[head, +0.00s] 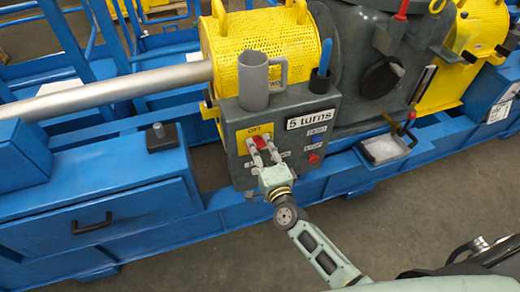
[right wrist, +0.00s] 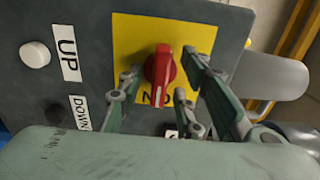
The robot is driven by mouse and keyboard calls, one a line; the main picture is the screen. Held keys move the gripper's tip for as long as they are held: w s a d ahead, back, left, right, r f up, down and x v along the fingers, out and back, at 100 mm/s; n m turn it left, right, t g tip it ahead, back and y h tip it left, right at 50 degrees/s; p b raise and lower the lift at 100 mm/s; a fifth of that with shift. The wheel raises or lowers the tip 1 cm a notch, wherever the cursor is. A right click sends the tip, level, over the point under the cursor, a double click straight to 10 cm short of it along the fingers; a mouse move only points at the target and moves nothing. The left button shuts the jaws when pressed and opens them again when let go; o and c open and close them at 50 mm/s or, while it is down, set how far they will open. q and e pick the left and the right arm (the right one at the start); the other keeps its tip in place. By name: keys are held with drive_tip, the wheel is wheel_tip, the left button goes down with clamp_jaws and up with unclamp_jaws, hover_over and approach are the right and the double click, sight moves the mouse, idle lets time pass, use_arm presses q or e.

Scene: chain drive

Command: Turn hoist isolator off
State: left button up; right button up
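The hoist isolator is a red rotary handle (right wrist: 160,66) on a yellow plate (right wrist: 128,36), on the front of a grey control box. In the right wrist view the handle stands nearly upright in the picture, and lettering below it is partly covered. In the head view the red handle (head: 260,143) is small, with the word OFF on the yellow plate (head: 256,130) above it. My right gripper (head: 263,147) is at the plate. In the right wrist view its fingers (right wrist: 163,68) are spread on both sides of the handle, with gaps visible. My left gripper is not in view.
The grey box (head: 290,112) carries a grey mug (head: 253,82), a blue-handled tool (head: 323,66) and a "5 turns" label (head: 310,119). A white button (right wrist: 35,54) beside an UP label sits left of the plate. A blue frame (head: 110,190) surrounds the machine.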

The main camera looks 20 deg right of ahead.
clamp_jaws()
drive_tip(key=shift+n+p, duration=0.3)
drive_tip(key=shift+n, duration=0.1)
drive_tip(key=shift+n+p, duration=0.55)
drive_tip(key=shift+n, duration=0.55)
drive_tip(key=n+p, duration=0.2)
drive_tip(key=n, duration=0.2)
drive_tip(key=shift+n, duration=0.3)
drive_tip(key=n+p, duration=0.1)
drive_tip(key=n, duration=0.4)
drive_tip(key=shift+p, duration=0.35)
drive_tip(key=n+p, duration=0.1)
drive_tip(key=n, duration=0.4)
drive_tip(key=shift+f+n, duration=0.1)
drive_tip(key=shift+n, duration=0.2)
